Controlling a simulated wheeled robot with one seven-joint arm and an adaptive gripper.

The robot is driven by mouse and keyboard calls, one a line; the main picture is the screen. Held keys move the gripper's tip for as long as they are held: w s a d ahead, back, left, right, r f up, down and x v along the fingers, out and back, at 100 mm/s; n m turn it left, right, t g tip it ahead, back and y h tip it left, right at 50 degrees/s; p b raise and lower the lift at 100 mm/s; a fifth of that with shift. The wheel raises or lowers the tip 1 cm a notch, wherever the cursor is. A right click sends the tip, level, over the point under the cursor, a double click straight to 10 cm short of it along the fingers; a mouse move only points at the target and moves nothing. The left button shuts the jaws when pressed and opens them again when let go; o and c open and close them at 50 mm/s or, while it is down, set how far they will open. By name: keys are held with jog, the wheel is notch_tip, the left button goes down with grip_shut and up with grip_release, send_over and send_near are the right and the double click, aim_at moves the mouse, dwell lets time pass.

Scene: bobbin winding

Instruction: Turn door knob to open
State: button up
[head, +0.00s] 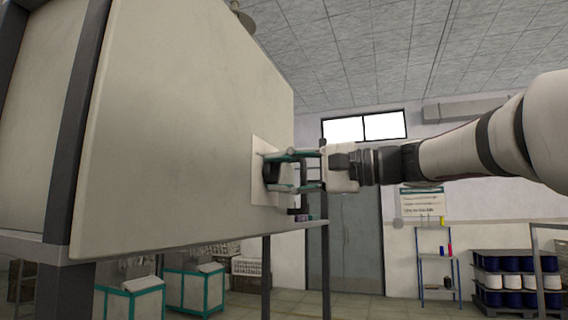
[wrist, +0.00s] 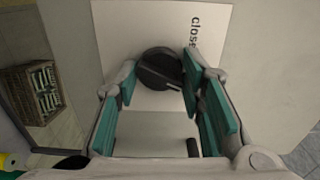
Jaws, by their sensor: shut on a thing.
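The door (head: 185,120) is a large pale panel on a raised cabinet at the left of the head view. Its black round knob (wrist: 160,70) sits on a white plate (wrist: 115,30) printed with "close" in the wrist view. The knob also shows in the head view (head: 270,172), partly covered by my fingers. My gripper (head: 283,172) reaches in from the right, with its teal-padded fingers on either side of the knob. It is shut on the knob. In the wrist view, the knob lies between the fingertips (wrist: 160,80). The door looks closed.
A wicker basket (wrist: 35,92) shows at the left of the wrist view. Teal-edged bins (head: 195,288) stand below, and shelves with spools (head: 515,282) stand far right. Open floor lies between.

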jog(key=shift+m+p, duration=1.25)
jog(key=shift+m, duration=0.65)
jog(key=o, duration=1.1)
jog(key=shift+o, duration=0.2)
jog(key=v, duration=1.2)
